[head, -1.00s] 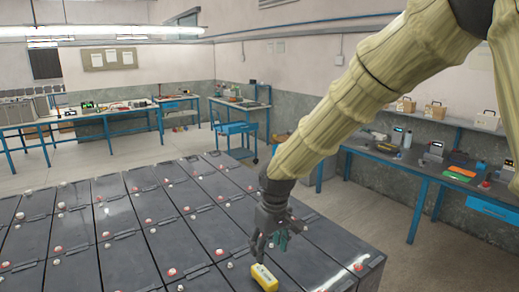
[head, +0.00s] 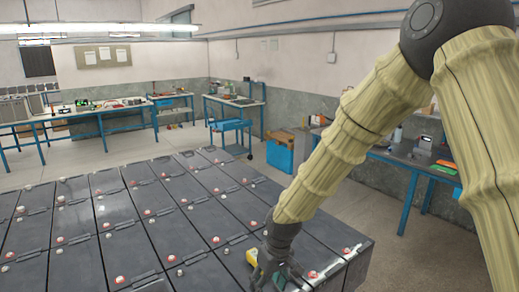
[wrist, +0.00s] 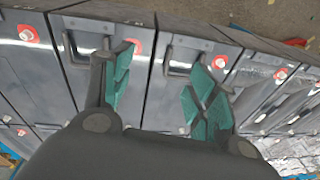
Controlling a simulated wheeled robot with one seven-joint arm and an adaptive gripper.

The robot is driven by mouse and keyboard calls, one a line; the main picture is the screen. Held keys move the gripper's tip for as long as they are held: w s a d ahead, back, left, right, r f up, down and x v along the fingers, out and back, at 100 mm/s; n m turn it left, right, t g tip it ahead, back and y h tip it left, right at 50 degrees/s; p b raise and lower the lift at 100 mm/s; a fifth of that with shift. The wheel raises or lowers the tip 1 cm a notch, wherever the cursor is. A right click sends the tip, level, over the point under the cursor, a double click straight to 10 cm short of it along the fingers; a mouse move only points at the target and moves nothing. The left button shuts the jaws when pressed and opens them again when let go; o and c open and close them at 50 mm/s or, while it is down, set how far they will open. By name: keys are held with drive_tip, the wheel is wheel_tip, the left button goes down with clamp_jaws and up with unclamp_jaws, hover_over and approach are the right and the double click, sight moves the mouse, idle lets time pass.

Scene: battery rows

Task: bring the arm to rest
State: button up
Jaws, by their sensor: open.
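My gripper (head: 270,274) is low over the front right of the battery rows (head: 110,232) in the head view. In the wrist view my gripper (wrist: 162,88) has its two green-padded fingers apart, with nothing between them. The dark battery tops (wrist: 195,85) show below and between the fingers. My arm comes down from the upper right of the head view, bent at the elbow.
Red and pale terminal caps (head: 313,274) stand up from the batteries. A blue bin (head: 280,153) and a workbench (head: 420,163) stand behind my arm at the right. A blue cart (head: 231,136) and more benches line the back. Floor is open beyond the rows.

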drive_tip(key=s+d+f+m, duration=0.1)
drive_tip(key=s+d+f, duration=0.1)
drive_tip(key=s+f, duration=0.35)
drive_tip(key=s+d+f+m, duration=0.1)
drive_tip(key=s+d+f, duration=0.1)
drive_tip(key=f, duration=0.7)
drive_tip(key=s+d+f+m+h, duration=0.1)
drive_tip(key=s+d+f, duration=0.45)
drive_tip(key=s, duration=0.35)
drive_tip(key=s+d+f+m, duration=0.2)
drive_tip(key=s+d+f, duration=0.35)
drive_tip(key=s, duration=0.35)
drive_tip(key=s+d+f+m+h, duration=0.1)
drive_tip(key=s+d+f, duration=0.45)
drive_tip(key=s, duration=0.35)
wheel_tip(320, 180, down, 12)
drive_tip(key=b, duration=1.2)
drive_tip(key=shift+g+b, duration=0.3)
